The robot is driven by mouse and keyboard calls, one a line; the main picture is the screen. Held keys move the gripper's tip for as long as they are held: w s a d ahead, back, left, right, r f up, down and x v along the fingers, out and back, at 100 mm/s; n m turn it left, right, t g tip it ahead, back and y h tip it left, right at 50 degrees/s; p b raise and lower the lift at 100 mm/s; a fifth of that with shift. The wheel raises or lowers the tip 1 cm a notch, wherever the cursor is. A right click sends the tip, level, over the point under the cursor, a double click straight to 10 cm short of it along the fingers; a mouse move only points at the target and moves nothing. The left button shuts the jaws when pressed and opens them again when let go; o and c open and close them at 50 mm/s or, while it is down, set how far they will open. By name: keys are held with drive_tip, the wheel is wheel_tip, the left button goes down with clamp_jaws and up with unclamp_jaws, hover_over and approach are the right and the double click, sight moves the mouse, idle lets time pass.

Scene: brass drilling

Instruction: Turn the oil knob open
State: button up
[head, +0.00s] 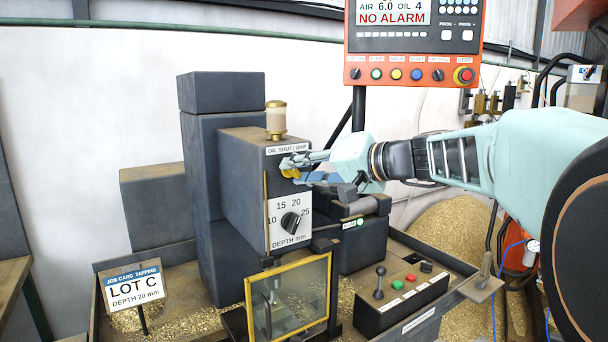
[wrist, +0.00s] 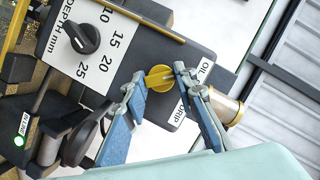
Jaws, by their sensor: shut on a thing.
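The oil knob is a small yellow round knob (head: 289,172) on the front face of the drill head, below the label OIL SHUT / DRIP (head: 287,149). In the wrist view the yellow knob (wrist: 158,80) shows with its raised bar between my fingertips. My gripper (head: 297,168) reaches in from the right and is shut on the knob; its fingers also show in the wrist view (wrist: 156,82). The fingers hide part of the label and part of the knob's edge. A brass-topped oil cup (head: 276,121) stands on top of the drill head.
A black depth dial (head: 290,222) sits below the knob. A yellow-framed guard (head: 288,300) stands in front, and a control box with a lever (head: 402,298) is at lower right. The alarm panel (head: 414,45) hangs above my arm. A LOT C card (head: 134,288) stands left.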

drive_tip(key=m+y+b, duration=0.1)
drive_tip(key=b, duration=0.1)
drive_tip(key=f+m+b, duration=0.1)
drive_tip(key=m+b, duration=0.1)
drive_tip(key=shift+d+y+b, duration=0.15)
drive_tip(key=shift+y+b, duration=0.25)
drive_tip(key=m+b, duration=0.2)
drive_tip(key=m+y+b, duration=0.1)
drive_tip(key=m+b, duration=0.1)
drive_tip(key=shift+t+y, duration=0.3)
drive_tip(key=m+t+y+b, duration=0.1)
drive_tip(key=m+b, duration=0.3)
drive_tip(key=shift+f, duration=0.1)
drive_tip(key=shift+m+t+b, duration=0.65)
drive_tip(key=shift+m+b, duration=0.1)
drive_tip(key=shift+m, duration=0.6)
drive_tip(key=shift+m+t+b, duration=0.65)
drive_tip(key=shift+m+b, duration=0.05)
drive_tip(key=shift+m, duration=0.65)
drive_tip(key=o, duration=1.1)
